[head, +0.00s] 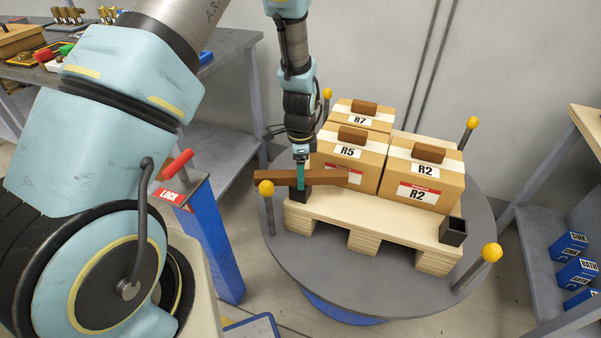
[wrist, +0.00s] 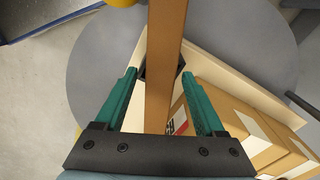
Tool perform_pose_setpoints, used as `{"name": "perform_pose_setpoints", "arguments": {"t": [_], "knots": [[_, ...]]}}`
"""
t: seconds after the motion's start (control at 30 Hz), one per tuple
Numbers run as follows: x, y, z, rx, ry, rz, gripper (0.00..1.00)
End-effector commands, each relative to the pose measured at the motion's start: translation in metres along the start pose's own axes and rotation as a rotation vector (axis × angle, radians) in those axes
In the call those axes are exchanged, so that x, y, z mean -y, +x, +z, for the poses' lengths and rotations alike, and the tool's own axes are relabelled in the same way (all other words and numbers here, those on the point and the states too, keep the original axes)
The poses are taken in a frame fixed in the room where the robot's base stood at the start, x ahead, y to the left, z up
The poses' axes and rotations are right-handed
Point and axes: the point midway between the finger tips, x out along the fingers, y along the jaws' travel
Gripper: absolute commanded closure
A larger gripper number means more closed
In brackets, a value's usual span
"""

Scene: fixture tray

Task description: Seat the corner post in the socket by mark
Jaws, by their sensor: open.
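The corner post (head: 275,178) is a long brown wooden bar, lying nearly level across the left front corner of the pallet. In the wrist view the post (wrist: 166,45) runs between my two green fingers and looks wider toward the top edge. My gripper (head: 300,178) points down at it; in the wrist view my gripper (wrist: 159,75) is open, with a finger apart on each side of the post. A black square socket (head: 299,194) is under the post, partly hidden by it; I cannot tell if they touch. Another open black socket (head: 453,231) stands at the right front corner.
The pallet (head: 385,213) sits on a round grey turntable (head: 330,258) and carries cartons labelled R7 (head: 360,119), R5 (head: 348,151) and R2 (head: 424,169). Yellow-capped stakes (head: 266,188) ring the turntable. A blue stand with a red LOCK handle (head: 177,165) is at left.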

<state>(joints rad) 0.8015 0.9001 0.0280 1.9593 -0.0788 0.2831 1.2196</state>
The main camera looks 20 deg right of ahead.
Motion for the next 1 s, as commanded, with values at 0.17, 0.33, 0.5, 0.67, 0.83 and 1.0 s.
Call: {"name": "perform_pose_setpoints", "arguments": {"t": [0.17, 0.33, 0.5, 0.67, 0.83, 1.0], "knots": [[0.001, -0.024, -0.001, -0.002, 0.000, -0.004, 0.28], [0.001, -0.059, -0.001, -0.003, 0.000, -0.005, 0.28], [0.001, -0.093, -0.001, -0.003, 0.000, -0.005, 0.28], [0.001, -0.115, 0.000, -0.002, -0.001, -0.003, 0.28], [0.000, -0.125, 0.000, -0.001, 0.001, -0.001, 0.28], [0.000, -0.128, 0.004, -0.001, -0.021, -0.002, 0.28]]}}
